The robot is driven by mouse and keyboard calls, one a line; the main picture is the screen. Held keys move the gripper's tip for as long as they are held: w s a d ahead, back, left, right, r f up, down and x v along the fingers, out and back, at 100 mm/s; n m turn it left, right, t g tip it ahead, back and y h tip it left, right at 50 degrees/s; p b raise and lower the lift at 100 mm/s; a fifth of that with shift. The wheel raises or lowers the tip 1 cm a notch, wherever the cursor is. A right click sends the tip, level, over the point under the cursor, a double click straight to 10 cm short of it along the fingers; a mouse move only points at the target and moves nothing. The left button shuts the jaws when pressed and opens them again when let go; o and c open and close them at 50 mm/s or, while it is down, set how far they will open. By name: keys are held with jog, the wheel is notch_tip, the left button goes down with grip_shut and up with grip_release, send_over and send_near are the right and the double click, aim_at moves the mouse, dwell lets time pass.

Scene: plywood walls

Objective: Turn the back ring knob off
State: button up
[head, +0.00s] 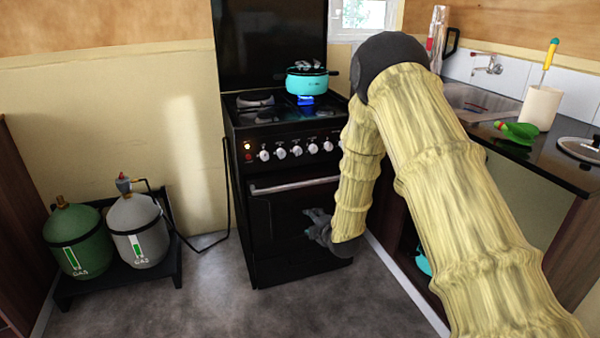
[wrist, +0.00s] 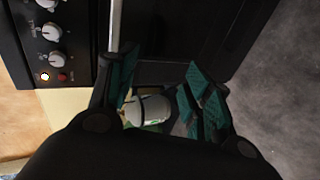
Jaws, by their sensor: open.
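The black stove (head: 290,225) stands against the back wall with a row of white knobs (head: 296,151) on its front panel. I cannot tell which knob belongs to the back ring. A blue flame (head: 306,100) burns under a turquoise pot (head: 307,81) at the back right of the hob. My gripper (head: 318,225) is in front of the oven door, below the knobs and apart from them. In the wrist view my gripper (wrist: 160,95) is open and empty, with several knobs (wrist: 50,32) at the upper left beside a lit indicator (wrist: 44,76).
The oven handle (head: 294,186) runs between my gripper and the knobs. A green gas bottle (head: 78,240) and a grey one (head: 138,230) stand at the left. A counter with a sink (head: 480,100) is on the right. The floor before the stove is clear.

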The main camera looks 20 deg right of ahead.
jog(key=w+d+r+n+t+b, duration=0.2)
jog(key=w+r+n+b, duration=0.15)
jog(key=w+r, duration=0.3)
jog(key=n+t+b, duration=0.3)
jog(key=n, duration=0.1)
send_near(298, 153)
jog(key=shift+y, duration=0.4)
jog(key=w+b, duration=0.1)
jog(key=w, duration=0.7)
jog(key=shift+w+a+r+b, duration=0.1)
jog(key=shift+w+r+b, duration=0.1)
jog(key=shift+w+b, duration=0.2)
jog(key=c, duration=1)
